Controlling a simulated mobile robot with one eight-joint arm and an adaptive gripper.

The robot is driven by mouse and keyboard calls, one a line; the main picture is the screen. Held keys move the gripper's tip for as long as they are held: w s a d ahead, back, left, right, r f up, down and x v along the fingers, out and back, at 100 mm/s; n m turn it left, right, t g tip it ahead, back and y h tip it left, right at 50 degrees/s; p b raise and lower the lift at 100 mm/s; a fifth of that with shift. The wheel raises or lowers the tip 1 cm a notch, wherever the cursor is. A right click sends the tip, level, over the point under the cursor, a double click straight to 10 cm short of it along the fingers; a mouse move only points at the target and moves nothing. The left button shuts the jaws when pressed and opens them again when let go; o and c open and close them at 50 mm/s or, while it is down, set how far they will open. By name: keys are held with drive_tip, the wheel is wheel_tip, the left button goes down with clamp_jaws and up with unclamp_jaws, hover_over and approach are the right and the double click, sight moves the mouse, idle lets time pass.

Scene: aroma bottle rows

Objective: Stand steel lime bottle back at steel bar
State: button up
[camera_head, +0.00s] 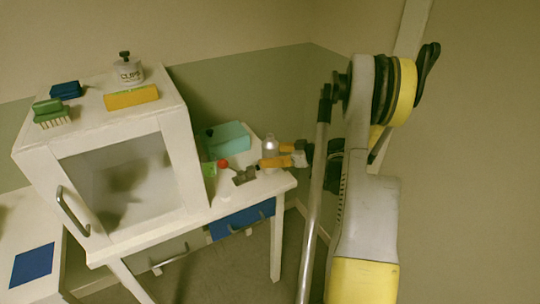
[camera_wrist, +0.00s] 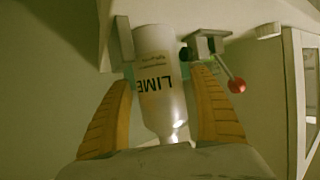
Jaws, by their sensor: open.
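The lime bottle (camera_wrist: 160,80), pale with a "LIME" label, shows upside down in the wrist view. In the head view the bottle (camera_head: 270,147) stands upright near the right end of the white table. In the head view my gripper (camera_head: 270,162) reaches in from the right. A grey metal block (camera_wrist: 124,40) sits beside one fingertip. I cannot tell whether it is the steel bar.
A grey clamp-like fixture (camera_head: 243,176) with a red-knobbed lever (camera_head: 223,164) stands close to the bottle; the red knob (camera_wrist: 237,86) also shows in the wrist view. A teal object (camera_head: 229,139) lies behind. A white cabinet (camera_head: 190,150) stands left. The table's right edge is close.

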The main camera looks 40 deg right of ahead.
drive_tip(key=p+v, duration=0.3)
drive_tip(key=v, duration=0.9)
drive_tip(key=w+a+r+m+g, duration=0.1)
drive_tip(key=a+r+g, duration=0.15)
drive_tip(key=a, duration=0.45)
drive_tip(key=w+a+r+g, duration=0.1)
drive_tip(key=w+a+r, duration=0.15)
drive_tip(key=a, duration=0.45)
drive_tip(key=w+a+r+m+g, duration=0.1)
drive_tip(key=a+r+g, duration=0.15)
drive_tip(key=a, duration=0.45)
drive_tip(key=s+a+r+m+h, duration=0.1)
drive_tip(key=s+a+r+h, duration=0.1)
drive_tip(key=s+a, duration=0.5)
drive_tip(key=s+a+r+h, duration=0.2)
drive_tip(key=s+a+r, duration=0.1)
drive_tip(key=s+a, duration=0.4)
drive_tip(key=a, duration=0.3)
drive_tip(key=shift+r+m, duration=0.15)
drive_tip(key=shift+m, duration=0.25)
